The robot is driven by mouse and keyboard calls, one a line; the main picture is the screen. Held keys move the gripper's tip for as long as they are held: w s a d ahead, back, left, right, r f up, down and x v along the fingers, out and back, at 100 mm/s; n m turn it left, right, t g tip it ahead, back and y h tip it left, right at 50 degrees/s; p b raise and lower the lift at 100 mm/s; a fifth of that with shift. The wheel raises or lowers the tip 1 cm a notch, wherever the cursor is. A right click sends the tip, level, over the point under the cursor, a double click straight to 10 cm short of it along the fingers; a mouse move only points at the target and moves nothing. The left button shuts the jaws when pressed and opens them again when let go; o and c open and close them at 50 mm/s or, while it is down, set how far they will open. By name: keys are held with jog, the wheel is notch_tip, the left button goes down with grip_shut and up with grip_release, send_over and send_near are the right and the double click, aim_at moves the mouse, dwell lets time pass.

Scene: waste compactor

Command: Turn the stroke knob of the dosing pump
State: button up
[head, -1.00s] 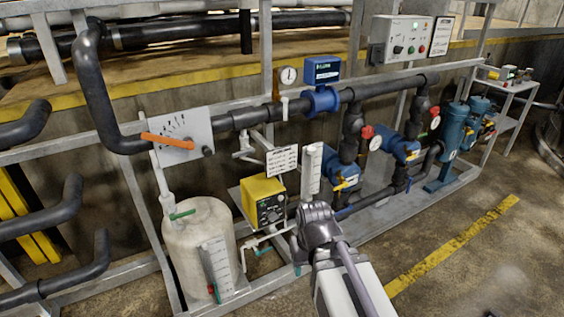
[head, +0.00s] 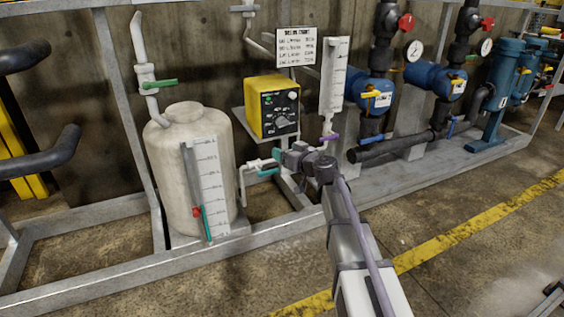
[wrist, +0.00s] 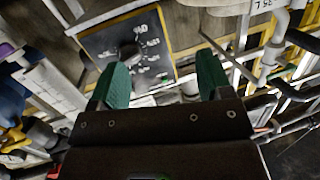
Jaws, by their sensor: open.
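The dosing pump is a yellow box (head: 265,90) with a black front panel, on a bracket beside the white tank. Its dark stroke knob (head: 282,122) sits low on the panel, with white markings around it. In the wrist view the panel (wrist: 108,42) shows tilted beyond the fingers, and the knob (wrist: 130,50) lies up and left of the gap between them. My gripper (head: 271,164) is just below and in front of the pump, apart from the knob. In the wrist view its green fingers (wrist: 162,78) are spread with nothing between them.
The white tank (head: 182,180) with a level scale stands left of the pump. A clear-white tube (head: 335,75) and a label sign (head: 296,47) are close on the right and above. Blue pumps (head: 370,92) stand further right. The floor in front is open.

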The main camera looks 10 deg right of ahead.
aim_at(284, 125)
jog(key=w+d+r+n+t+h+p, duration=0.1)
jog(key=w+d+r+t+h, duration=0.2)
jog(key=d+r, duration=0.1)
jog(key=x, duration=1)
jog(key=shift+w+a+f, duration=0.2)
jog(key=shift+a+f, duration=0.05)
jog(key=shift+f, duration=0.1)
jog(key=shift+c, duration=0.2)
jog(key=c, duration=0.9)
